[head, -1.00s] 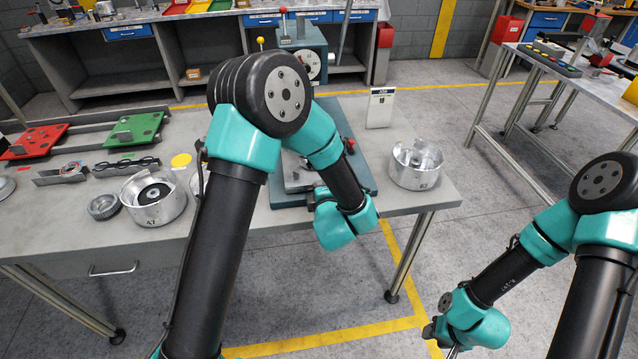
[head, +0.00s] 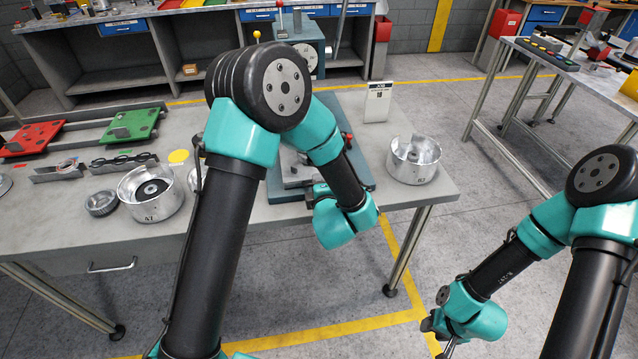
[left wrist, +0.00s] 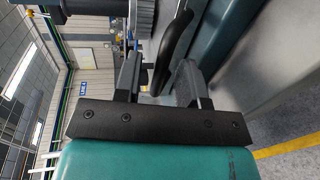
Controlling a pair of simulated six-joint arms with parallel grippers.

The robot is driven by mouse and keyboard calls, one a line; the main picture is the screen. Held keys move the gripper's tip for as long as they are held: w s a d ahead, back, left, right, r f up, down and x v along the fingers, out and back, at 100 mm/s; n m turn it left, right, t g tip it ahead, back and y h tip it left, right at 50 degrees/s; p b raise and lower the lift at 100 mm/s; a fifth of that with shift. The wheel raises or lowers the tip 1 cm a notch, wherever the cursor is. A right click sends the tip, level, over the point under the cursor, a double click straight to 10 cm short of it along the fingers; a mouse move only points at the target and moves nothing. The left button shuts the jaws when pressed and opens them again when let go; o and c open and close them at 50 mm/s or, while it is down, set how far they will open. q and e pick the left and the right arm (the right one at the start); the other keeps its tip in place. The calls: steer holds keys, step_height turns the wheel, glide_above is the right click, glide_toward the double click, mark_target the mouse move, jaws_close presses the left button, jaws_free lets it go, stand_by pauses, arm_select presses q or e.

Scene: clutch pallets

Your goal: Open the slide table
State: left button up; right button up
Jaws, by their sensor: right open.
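The slide table (head: 362,162) is a teal-based unit with a grey metal top on the workbench, largely hidden behind my left arm in the head view. My left gripper (head: 312,190) is at its near side, its fingers mostly hidden there. In the left wrist view, my left gripper (left wrist: 158,82) has its two fingers apart, one on either side of a curved black handle (left wrist: 174,45). A gap shows between the handle and the left-hand finger; contact with the other finger is unclear. My right gripper (head: 445,347) is low at the bottom edge, empty and away from the bench.
A metal housing (head: 414,162) and a white sign (head: 378,102) stand right of the slide table. Another housing (head: 151,196), a ring gear (head: 101,203), and green (head: 130,127) and red (head: 32,138) pallets lie left.

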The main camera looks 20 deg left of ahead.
arm_select(q)
steer(key=v, duration=1.6)
steer(key=w+a+f+m+g+h, duration=0.1)
steer(key=a+f+m+g+h, duration=0.2)
steer(key=f+m, duration=0.35)
steer(key=w+a+f+m+g+h, duration=0.1)
steer(key=a+f+m+g+h, duration=0.25)
steer(key=f, duration=0.65)
steer(key=s+a+f+m+g+h, duration=0.4)
steer(key=s+a+f+m+g, duration=0.2)
steer(key=s+f+m, duration=0.4)
steer(key=shift+a+f+m+g, duration=0.4)
steer(key=shift+f+m+g, duration=0.1)
steer(key=shift+m, duration=0.1)
